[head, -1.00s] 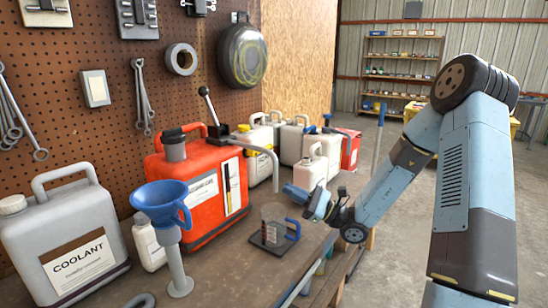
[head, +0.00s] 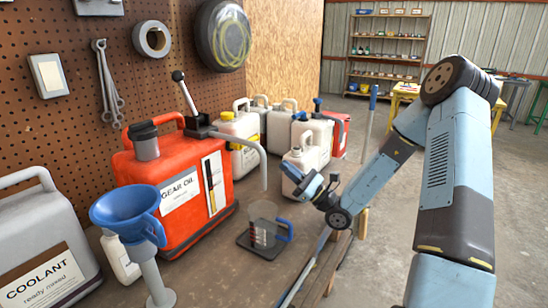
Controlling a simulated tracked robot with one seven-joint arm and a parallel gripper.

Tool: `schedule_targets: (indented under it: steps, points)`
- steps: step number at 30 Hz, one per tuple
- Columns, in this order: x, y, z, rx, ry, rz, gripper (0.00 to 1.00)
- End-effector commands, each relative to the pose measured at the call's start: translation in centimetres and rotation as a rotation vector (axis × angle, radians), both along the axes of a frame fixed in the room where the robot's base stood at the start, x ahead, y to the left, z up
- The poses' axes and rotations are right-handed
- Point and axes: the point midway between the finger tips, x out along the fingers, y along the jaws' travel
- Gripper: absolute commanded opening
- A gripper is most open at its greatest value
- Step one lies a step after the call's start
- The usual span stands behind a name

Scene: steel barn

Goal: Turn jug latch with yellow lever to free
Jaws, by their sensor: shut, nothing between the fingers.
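A clear measuring jug (head: 262,225) with a blue handle stands upright on a dark flat plate (head: 262,249) on the bench. I cannot make out a latch or a yellow lever on or near it. My gripper (head: 331,181) is small in view, above the bench's right edge, to the right of the jug and higher in the picture. It appears apart from the jug. It is shut and empty. The white jug (head: 302,165) stands just behind and left of it.
A red gear oil can (head: 185,205) with a black lever pump and hose stands left of the measuring jug. A blue funnel (head: 128,213) and a grey coolant can (head: 45,265) are nearer. Several white cans crowd behind. Open floor (head: 350,255) lies right.

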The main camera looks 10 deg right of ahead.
Motion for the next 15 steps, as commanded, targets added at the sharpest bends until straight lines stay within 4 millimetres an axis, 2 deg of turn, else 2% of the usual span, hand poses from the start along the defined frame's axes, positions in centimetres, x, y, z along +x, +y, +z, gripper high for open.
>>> schedule_targets:
  steps: [15]
  points:
    - [3.1, 5.6, 4.2, 0.0, -0.003, 0.004, 0.0]
